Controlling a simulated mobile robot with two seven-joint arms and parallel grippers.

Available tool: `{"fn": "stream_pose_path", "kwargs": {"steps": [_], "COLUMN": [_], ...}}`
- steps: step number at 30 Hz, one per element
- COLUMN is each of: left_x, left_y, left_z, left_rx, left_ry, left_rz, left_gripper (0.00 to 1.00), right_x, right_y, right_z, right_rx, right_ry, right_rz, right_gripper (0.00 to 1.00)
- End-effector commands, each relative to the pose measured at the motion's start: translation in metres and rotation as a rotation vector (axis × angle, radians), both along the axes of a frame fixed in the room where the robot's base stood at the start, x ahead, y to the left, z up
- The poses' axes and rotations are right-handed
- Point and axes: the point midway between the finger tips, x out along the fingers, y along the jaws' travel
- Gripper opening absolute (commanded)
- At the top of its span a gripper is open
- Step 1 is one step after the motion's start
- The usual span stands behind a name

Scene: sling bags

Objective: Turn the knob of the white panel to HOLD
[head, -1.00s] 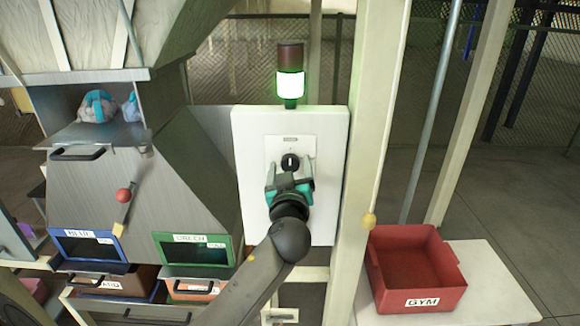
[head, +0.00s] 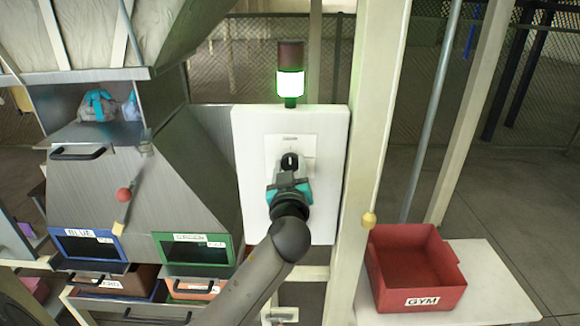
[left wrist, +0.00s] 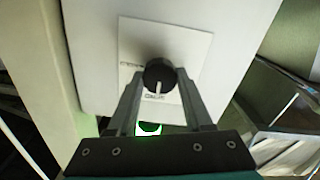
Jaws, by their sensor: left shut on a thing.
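The white panel (head: 248,175) is upright on a post, with a small label plate and a black knob (head: 290,161) on it. The knob also shows in the left wrist view (left wrist: 159,75), with a white pointer line on its face. My left gripper (head: 290,170) is at the panel, its fingers shut on the two sides of the knob. In the left wrist view the fingertips (left wrist: 158,78) flank the knob. The lettering on the plate is too small to read surely. My right gripper is in neither view.
A lamp (head: 290,83) above the panel glows white-green. A red GYM bin (head: 415,301) stands on a white table (head: 490,280) at the right. A grey metal chute (head: 130,195) with BLUE and GREEN framed openings stands at the left. A post (head: 365,150) runs along the panel's right side.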

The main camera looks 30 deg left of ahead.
Motion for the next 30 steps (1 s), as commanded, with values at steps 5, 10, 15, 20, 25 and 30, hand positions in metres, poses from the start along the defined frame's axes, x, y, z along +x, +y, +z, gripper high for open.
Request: {"fn": "stream_pose_path", "kwargs": {"steps": [5,10,15,20,25,30], "left_x": [0.0,0.0,0.0,0.0,0.0,0.0], "left_y": [0.0,0.0,0.0,-0.001,0.0,-0.001], "left_z": [-0.001,0.0,0.0,0.0,0.0,0.0], "left_rx": [0.034,0.114,0.233,0.362,0.501,0.638], "left_ry": [0.023,0.071,0.146,0.225,0.311,0.394], "left_rz": [0.0,0.0,0.001,0.001,0.0,-0.001], "left_gripper": [0.0,0.0,0.0,0.0,0.0,0.0], "right_x": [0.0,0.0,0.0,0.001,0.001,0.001], "right_y": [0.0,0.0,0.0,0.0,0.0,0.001], "right_z": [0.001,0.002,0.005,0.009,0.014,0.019], "right_rx": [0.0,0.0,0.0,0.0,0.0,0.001], "right_ry": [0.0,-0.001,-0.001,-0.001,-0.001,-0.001], "right_rz": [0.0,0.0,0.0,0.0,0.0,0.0], "right_gripper": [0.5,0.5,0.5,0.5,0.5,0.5]}}
